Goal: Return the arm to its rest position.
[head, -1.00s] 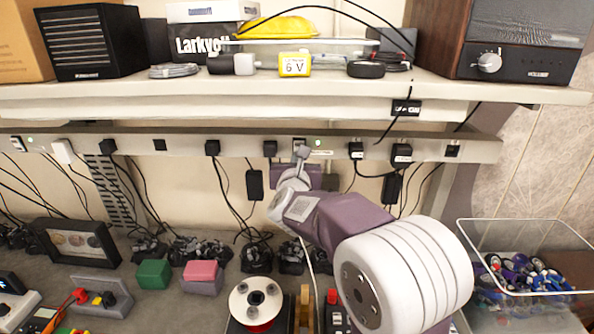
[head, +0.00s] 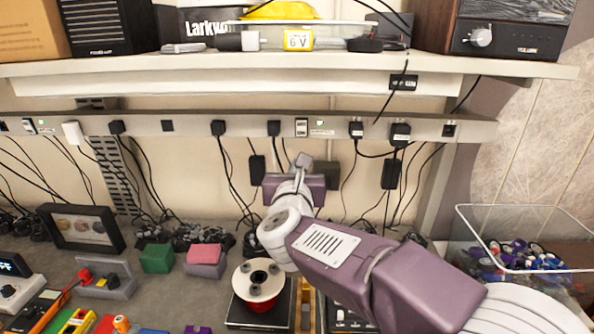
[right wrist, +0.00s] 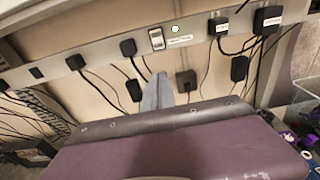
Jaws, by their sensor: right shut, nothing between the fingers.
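My right arm (head: 345,265), purple and white, comes in from the lower right in the head view and reaches over the bench toward the wall. Its gripper (head: 303,161) is shut and empty, just below the power rail. The right wrist view shows the grey closed fingers (right wrist: 158,92) pointing at the wall below a rail switch (right wrist: 157,39), beyond a purple part of my wrist. I cannot tell how far the fingertips are from the wall. My left gripper is in neither view.
The power rail (head: 350,127) with plugs and hanging cables runs along the wall under a loaded shelf (head: 140,75).

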